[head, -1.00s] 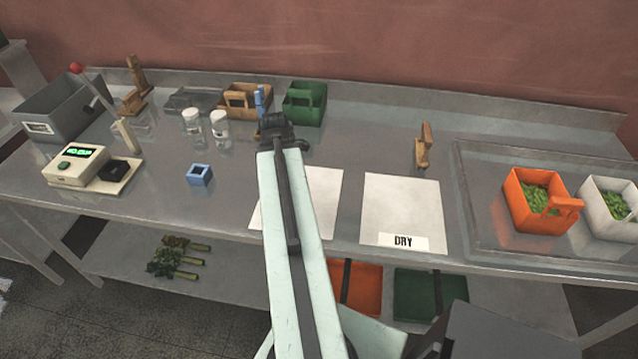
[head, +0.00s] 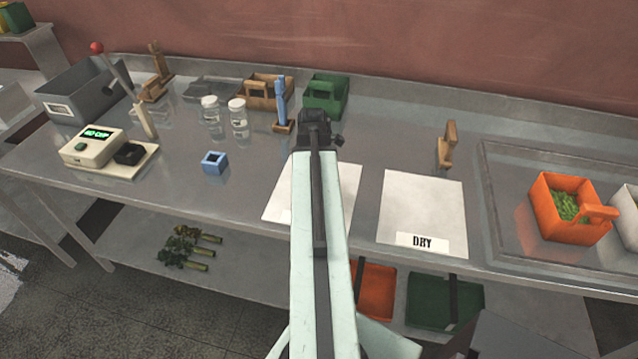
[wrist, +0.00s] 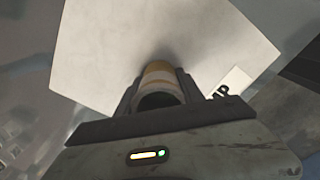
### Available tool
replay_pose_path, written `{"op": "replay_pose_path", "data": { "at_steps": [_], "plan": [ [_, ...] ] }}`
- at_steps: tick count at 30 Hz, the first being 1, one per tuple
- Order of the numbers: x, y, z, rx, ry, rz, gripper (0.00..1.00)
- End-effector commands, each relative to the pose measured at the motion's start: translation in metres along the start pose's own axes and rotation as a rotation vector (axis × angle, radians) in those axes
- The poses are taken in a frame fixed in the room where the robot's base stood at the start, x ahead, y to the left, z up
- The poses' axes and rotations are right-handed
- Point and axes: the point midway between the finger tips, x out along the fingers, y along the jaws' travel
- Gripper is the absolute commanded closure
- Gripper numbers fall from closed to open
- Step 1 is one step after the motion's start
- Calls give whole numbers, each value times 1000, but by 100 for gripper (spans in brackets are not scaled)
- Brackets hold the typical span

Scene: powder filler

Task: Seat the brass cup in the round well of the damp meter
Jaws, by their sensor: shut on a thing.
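My gripper (head: 318,122) is over the bench, above the back part of the left white sheet. In the wrist view my gripper (wrist: 157,88) is shut on the brass cup (wrist: 160,72), a yellow-brass round body with a pale band, between the two fingers. The cup is hidden behind my arm in the head view. The damp meter (head: 92,147) is a cream box at the bench's left, with a green display that seems to read "NO CUP". A black block (head: 130,153) sits on its base plate; the round well cannot be made out. Cup and meter are well apart.
A blue open cube (head: 214,163) and two lidded jars (head: 238,122) stand between meter and gripper. A blue upright tool (head: 282,105) is just left of the gripper. The DRY sheet (head: 422,205) and orange bin (head: 565,210) lie right.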

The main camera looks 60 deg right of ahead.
Motion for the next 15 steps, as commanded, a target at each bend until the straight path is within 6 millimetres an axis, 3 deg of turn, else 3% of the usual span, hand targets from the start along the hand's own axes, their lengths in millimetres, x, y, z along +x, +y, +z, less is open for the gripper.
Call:
{"op": "replay_pose_path", "data": {
  "at_steps": [8,9,11,15],
  "plan": [
    [2,-1,2,3,0,0,98],
    [1,-1,2,4,0,0,50],
    [0,-1,2,4,0,0,34],
    [0,-1,2,4,0,0,34]
  ]
}}
